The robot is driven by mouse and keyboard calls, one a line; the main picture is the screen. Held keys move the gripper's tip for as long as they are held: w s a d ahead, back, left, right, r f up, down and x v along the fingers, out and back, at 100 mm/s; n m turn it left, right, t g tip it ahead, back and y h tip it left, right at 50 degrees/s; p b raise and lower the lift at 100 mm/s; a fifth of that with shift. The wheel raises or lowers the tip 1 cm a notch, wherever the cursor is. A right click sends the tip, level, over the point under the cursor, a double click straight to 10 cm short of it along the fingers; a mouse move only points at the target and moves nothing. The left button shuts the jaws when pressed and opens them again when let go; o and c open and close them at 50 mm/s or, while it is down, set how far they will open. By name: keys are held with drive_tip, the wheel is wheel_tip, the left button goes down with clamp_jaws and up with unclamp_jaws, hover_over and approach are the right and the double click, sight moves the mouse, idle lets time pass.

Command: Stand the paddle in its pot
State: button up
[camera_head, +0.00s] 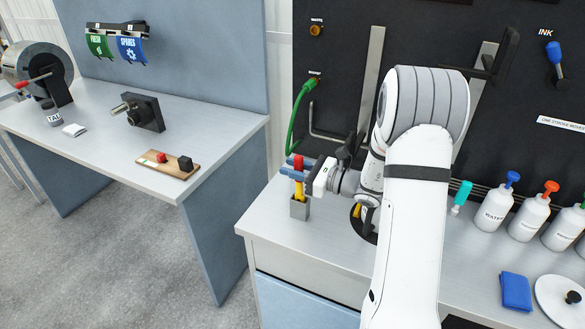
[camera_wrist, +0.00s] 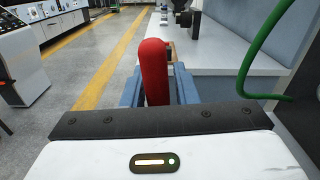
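The paddle has a red rounded handle (camera_wrist: 154,72) and a yellow lower part (camera_head: 299,189). It is upright in the head view, at the left end of the right-hand bench. My gripper (camera_head: 296,167) reaches it from the right, with blue fingers on both sides of the handle. In the wrist view the fingers (camera_wrist: 158,92) look closed against the red handle. The small grey square pot (camera_head: 299,209) stands on the bench directly below. The yellow part's lower end meets the pot's mouth; how deep it sits inside is hidden.
A green hose (camera_head: 296,112) hangs on the black panel behind. A separate bench (camera_head: 95,150) stands left, across a floor gap.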

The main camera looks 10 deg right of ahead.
drive_tip(key=o, duration=0.3)
drive_tip(key=b+v, duration=0.1)
drive_tip(key=v, duration=0.6)
drive_tip(key=shift+s+d+b, duration=0.25)
drive_tip(key=shift+d+b, duration=0.05)
idle(0.4)
